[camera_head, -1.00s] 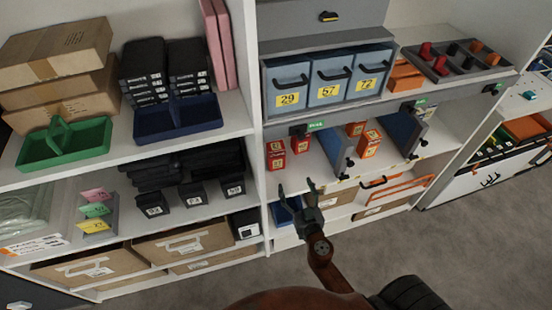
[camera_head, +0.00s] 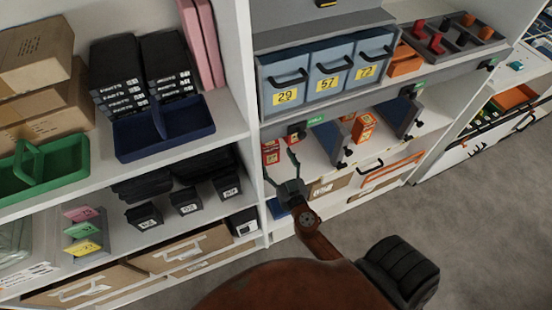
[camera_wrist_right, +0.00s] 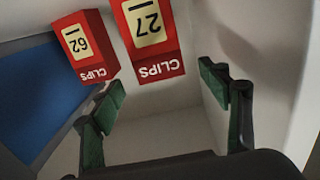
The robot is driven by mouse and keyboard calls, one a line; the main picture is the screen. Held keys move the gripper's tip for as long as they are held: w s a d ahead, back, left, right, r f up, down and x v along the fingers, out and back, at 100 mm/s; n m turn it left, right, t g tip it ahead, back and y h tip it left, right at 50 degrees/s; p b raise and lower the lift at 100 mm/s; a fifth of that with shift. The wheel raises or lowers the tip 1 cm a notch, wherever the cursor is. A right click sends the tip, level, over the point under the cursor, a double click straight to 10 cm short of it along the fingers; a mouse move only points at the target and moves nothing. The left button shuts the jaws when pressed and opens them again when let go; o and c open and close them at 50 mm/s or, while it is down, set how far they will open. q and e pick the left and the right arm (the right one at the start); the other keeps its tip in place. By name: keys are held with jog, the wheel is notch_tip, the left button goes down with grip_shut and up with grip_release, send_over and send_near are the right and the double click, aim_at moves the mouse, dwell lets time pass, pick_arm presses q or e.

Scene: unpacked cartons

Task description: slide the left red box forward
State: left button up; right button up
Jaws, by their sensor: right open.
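The left red box (camera_head: 270,152) stands on the middle shelf, by the upright on its left. In the right wrist view it is the red CLIPS box marked 27 (camera_wrist_right: 151,40). A second red box, marked 62 (camera_wrist_right: 90,48), stands beside it; it also shows in the head view (camera_head: 293,139). My right gripper (camera_head: 280,170) is open and empty, in front of the left red box. In the right wrist view its fingers (camera_wrist_right: 165,100) are spread, with the box 27 beyond the gap between them. My left gripper is not in view.
A blue divider (camera_head: 328,142) stands right of the red boxes; it shows at the left of the wrist view (camera_wrist_right: 40,95). Orange boxes (camera_head: 364,126) stand farther right. Blue bins (camera_head: 284,90) sit on the shelf above. A white upright (camera_head: 245,90) borders the left side.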

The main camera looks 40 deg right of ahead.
aim_at(272, 149)
jog(key=p+x, duration=0.1)
jog(key=x, duration=0.5)
jog(key=shift+w+d+p, duration=0.1)
jog(key=shift+w+p, duration=0.15)
jog(key=shift+p, duration=0.05)
jog(key=shift+w+d, duration=0.1)
jog(key=shift+w, duration=0.15)
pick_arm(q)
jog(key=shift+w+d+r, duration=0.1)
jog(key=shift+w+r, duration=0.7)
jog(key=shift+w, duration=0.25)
pick_arm(e)
jog(key=shift+w, duration=0.1)
jog(key=c, duration=1.4)
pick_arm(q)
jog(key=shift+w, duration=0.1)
pick_arm(e)
jog(key=shift+c, duration=0.2)
